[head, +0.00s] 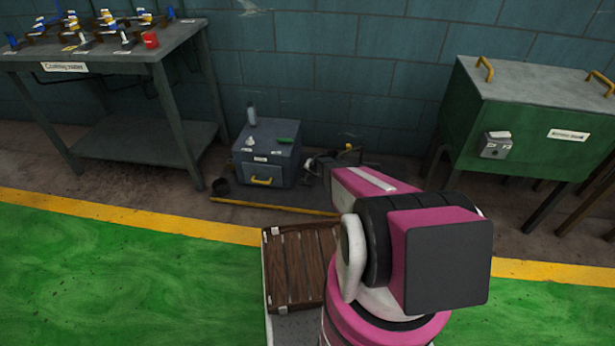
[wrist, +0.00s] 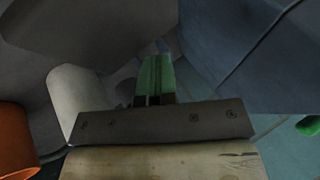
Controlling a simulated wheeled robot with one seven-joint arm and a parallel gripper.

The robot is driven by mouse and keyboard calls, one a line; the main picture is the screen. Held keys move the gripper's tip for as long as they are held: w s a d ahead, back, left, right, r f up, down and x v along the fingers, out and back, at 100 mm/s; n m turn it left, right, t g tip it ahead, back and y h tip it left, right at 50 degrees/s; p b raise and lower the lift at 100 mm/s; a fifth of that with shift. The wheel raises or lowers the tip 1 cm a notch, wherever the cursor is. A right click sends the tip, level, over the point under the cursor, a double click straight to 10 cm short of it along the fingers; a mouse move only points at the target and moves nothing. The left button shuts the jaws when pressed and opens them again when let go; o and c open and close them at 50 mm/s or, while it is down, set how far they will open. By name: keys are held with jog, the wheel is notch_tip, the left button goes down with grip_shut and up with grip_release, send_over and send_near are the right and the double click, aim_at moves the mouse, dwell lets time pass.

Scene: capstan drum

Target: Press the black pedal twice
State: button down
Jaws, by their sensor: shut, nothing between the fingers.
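I cannot make out the black pedal for certain in either view. In the head view my pink and black arm covers the floor right of the grey drawer box (head: 266,152), and my gripper is hidden behind it. In the wrist view my gripper (wrist: 157,62) shows as two green fingers side by side, shut with nothing between them. They point into a dark, narrow space beside a blue-grey face (wrist: 255,55). Whether they touch anything there is unclear.
A workbench (head: 185,40) stands at the left, a green cabinet (head: 530,120) at the right. A white cylinder (wrist: 75,100) and an orange one (wrist: 14,140) are left of my fingers.

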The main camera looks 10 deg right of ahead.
aim_at(310, 177)
jog(key=shift+s+a+f, duration=0.1)
jog(key=shift+s+f, duration=0.15)
jog(key=shift+f, duration=0.55)
jog(key=shift+s+a+f, duration=0.1)
jog(key=shift+s+f, duration=0.2)
jog(key=shift+f, duration=0.55)
jog(key=shift+s+a+f, duration=0.1)
jog(key=shift+s+f, duration=0.15)
jog(key=shift+f, duration=0.55)
dwell(2.3)
jog(key=shift+w+d+r, duration=0.1)
jog(key=shift+w, duration=0.1)
jog(key=shift+w+d+r, duration=0.1)
jog(key=shift+w+r, duration=0.15)
jog(key=shift+r, duration=0.25)
jog(key=shift+w+d+r, duration=0.1)
jog(key=shift+w+r, duration=0.1)
jog(key=shift+r, duration=0.3)
jog(key=shift+w+d+r, duration=0.1)
jog(key=shift+w+r, duration=0.1)
jog(key=shift+r, duration=0.5)
jog(key=shift+w+r, duration=0.15)
jog(key=shift+r, duration=0.55)
jog(key=shift+w+d+r, duration=0.1)
jog(key=shift+w+r, duration=0.1)
jog(key=shift+r, duration=0.5)
